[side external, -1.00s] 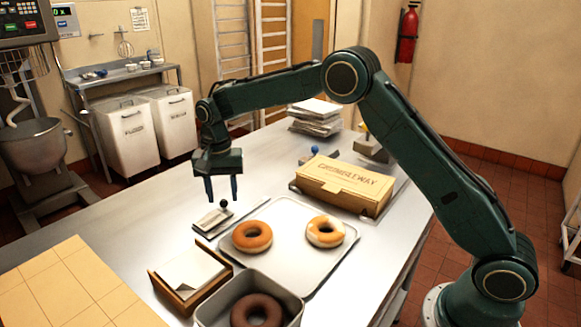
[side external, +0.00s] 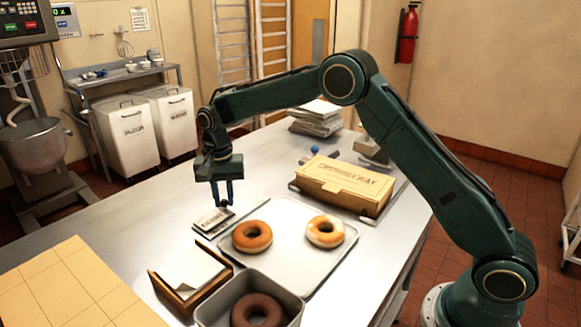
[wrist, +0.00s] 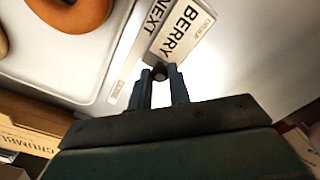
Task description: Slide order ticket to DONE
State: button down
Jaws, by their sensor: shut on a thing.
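The order ticket (side external: 212,221) is a small pale card on a flat holder on the steel table, left of the donut tray. In the wrist view the ticket (wrist: 183,32) reads "BERRY", with "NEXT" printed on the strip beside it. A small dark knob (wrist: 160,73) stands at the ticket's near end. My gripper (side external: 224,205) is lowered over the holder, and its fingers are shut on the knob. In the wrist view the fingertips of my gripper (wrist: 161,76) close on the knob from both sides. A small label (wrist: 117,88) on the strip is too small to read.
A tray (side external: 297,270) with an orange-glazed donut (side external: 252,236) and a part-white donut (side external: 325,231) lies right of the ticket. A yellow box (side external: 342,187) stands behind. A wooden box of paper (side external: 190,272) and a bin with a chocolate donut (side external: 256,310) are in front.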

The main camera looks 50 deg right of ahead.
jog(key=d, duration=1.1)
jog(key=shift+d, duration=0.2)
jog(key=c, duration=1.3)
grip_release()
jog(key=shift+a+r, duration=0.1)
jog(key=shift+r, duration=0.35)
notch_tip(320, 180, up, 13)
jog(key=shift+s+r, duration=0.1)
